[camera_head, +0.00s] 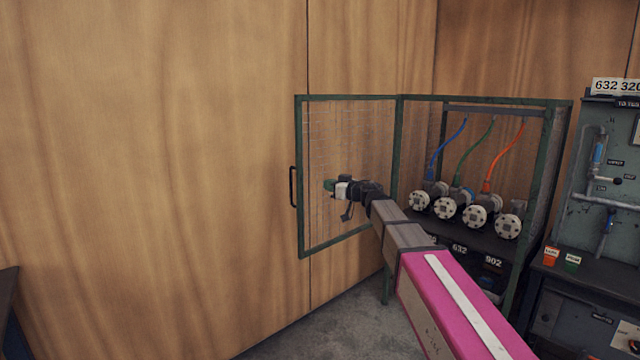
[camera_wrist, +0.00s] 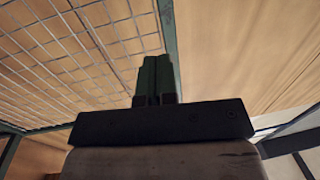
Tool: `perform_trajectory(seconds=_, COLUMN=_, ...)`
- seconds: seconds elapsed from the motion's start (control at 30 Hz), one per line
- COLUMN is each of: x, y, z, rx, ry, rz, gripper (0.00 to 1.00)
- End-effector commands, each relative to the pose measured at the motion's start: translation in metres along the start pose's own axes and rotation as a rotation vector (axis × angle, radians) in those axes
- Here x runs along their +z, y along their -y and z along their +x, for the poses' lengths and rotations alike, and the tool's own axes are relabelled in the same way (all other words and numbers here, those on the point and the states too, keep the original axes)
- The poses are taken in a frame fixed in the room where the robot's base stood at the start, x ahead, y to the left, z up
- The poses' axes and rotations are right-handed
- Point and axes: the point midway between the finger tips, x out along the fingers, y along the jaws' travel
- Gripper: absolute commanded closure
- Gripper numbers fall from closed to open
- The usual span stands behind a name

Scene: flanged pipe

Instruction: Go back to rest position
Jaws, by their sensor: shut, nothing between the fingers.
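My gripper (camera_head: 328,186) is stretched out in front of the open mesh door of a green-framed cage. In the wrist view its two green fingers (camera_wrist: 157,76) are together, with nothing between them. The cage door (camera_head: 299,225) stands swung open to the left, with a black handle (camera_head: 293,186) on its outer edge. The wrist view shows the door's mesh (camera_wrist: 70,45) and a green frame bar (camera_wrist: 168,30) just beyond the fingertips. I cannot tell whether the fingers touch the door.
Inside the cage are several flanged pipe ends (camera_head: 475,216) with blue, green and orange hoses (camera_head: 503,150). A grey panel bench (camera_head: 590,262) with an orange cup (camera_head: 551,256) and a green cup (camera_head: 572,262) stands at the right. A wooden wall (camera_head: 150,150) fills the left; grey floor (camera_head: 320,325) shows below.

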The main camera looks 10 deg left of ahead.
Motion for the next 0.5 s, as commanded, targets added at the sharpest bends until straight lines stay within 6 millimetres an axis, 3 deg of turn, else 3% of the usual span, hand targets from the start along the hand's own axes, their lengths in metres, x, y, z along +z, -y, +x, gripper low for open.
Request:
perform_trajectory(seconds=0.1, x=0.000, y=0.004, z=-0.021, rx=0.000, ry=0.000, rz=0.000, gripper=1.00)
perform_trajectory(seconds=0.27, x=0.002, y=-0.001, z=-0.036, rx=0.028, ry=-0.013, rz=-0.001, gripper=1.00)
perform_trajectory(seconds=0.37, x=0.009, y=-0.017, z=-0.048, rx=0.109, ry=-0.046, rz=-0.007, gripper=1.00)
perform_trajectory(seconds=0.5, x=0.029, y=-0.056, z=-0.083, rx=0.328, ry=-0.093, rz=-0.012, gripper=1.00)
